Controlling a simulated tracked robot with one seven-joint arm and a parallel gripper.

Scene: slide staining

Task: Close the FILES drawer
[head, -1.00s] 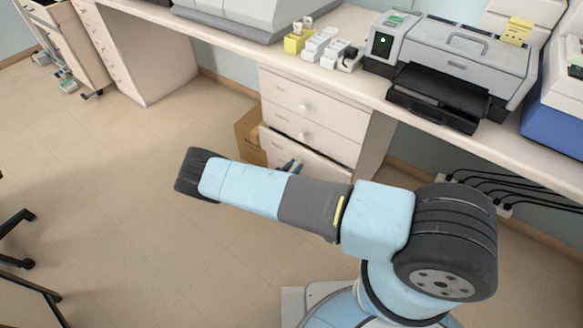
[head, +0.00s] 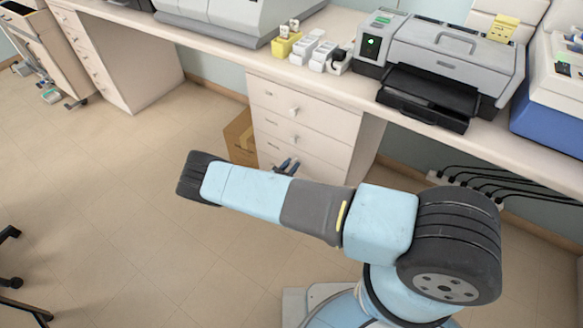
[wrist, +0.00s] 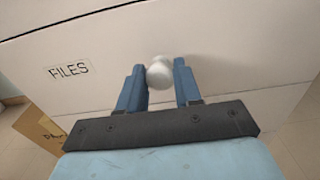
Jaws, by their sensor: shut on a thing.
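The FILES drawer (head: 318,172) is the lowest drawer of the white cabinet under the bench. Its front looks flush with the drawers above, with no open gap showing. In the wrist view its white front (wrist: 240,55) carries a FILES label (wrist: 69,70) left of a round pale knob (wrist: 160,76). My gripper (wrist: 159,70) has its two blue fingers on either side of the knob and is shut on it. In the head view my gripper (head: 287,165) is at the drawer front; my arm hides the drawer's lower part.
A cardboard box (head: 239,138) stands on the floor against the cabinet's left side. Two closed drawers (head: 300,110) are above. A printer (head: 450,65) sits on the bench above right. Cables (head: 480,185) run along the right wall.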

